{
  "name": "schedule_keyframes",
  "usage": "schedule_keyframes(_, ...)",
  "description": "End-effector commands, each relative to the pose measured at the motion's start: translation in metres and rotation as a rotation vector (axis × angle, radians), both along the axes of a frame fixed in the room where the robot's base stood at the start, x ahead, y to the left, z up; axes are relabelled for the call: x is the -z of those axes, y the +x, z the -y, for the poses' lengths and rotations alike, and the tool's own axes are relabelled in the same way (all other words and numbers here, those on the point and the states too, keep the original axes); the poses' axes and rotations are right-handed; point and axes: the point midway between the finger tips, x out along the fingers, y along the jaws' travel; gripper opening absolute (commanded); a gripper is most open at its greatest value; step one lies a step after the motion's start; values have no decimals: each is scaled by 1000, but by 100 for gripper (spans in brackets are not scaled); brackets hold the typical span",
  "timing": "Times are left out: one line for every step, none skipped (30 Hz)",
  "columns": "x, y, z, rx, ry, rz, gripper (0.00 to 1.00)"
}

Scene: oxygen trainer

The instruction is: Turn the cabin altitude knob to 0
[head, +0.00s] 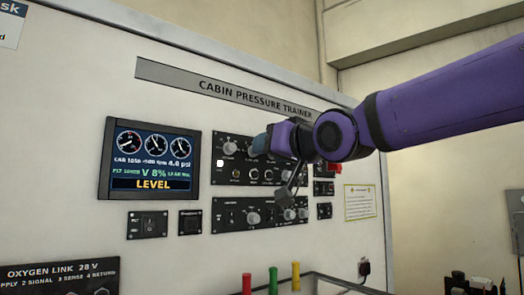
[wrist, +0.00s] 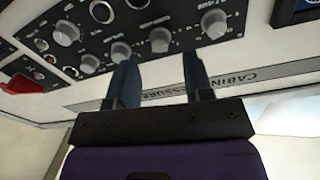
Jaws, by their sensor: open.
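The upper control panel (head: 232,172) on the trainer wall carries a row of grey knobs; one knob (head: 229,147) shows left of my gripper (head: 262,144). The small labels are too blurred to tell which knob is cabin altitude. In the wrist view the panel appears upside down. My gripper (wrist: 160,65) is open there, its two blue fingers apart. A grey knob (wrist: 160,39) lies just beyond the gap between the fingertips, and another knob (wrist: 120,51) is close to the left fingertip. Nothing is held. In the head view my gripper and wrist hide the panel's upper right part.
A display screen (head: 151,158) reading LEVEL is left of the panel. A second knob panel (head: 235,216) is below it. A red switch guard (head: 334,168) is at the right. Red, green and yellow posts (head: 272,280) stand below the panels.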

Motion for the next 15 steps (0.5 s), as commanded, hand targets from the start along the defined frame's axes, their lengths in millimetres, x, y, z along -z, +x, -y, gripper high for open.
schedule_keyframes(0, -9, 6, -1, 1, 2, 47)
schedule_keyframes(0, -14, 8, -1, 1, 2, 47)
schedule_keyframes(0, -20, 12, -1, 1, 2, 47)
schedule_keyframes(1, -24, 15, -1, 1, 2, 47)
schedule_keyframes(1, -28, 17, 0, 2, 3, 47)
schedule_keyframes(1, -33, 20, -1, 1, 2, 47)
schedule_keyframes(2, -36, 22, -1, 1, 1, 47)
schedule_keyframes(2, -39, 25, 0, 1, 1, 47)
schedule_keyframes(2, -43, 27, 0, 1, 1, 47)
schedule_keyframes(2, -46, 28, 0, 1, 1, 47)
schedule_keyframes(2, -48, 30, 0, 0, 0, 47)
schedule_keyframes(3, -51, 31, 0, 0, 0, 47)
schedule_keyframes(3, -52, 32, 0, 0, 0, 47)
schedule_keyframes(3, -53, 33, 0, 0, 0, 47)
schedule_keyframes(3, -55, 34, 0, 0, 0, 47)
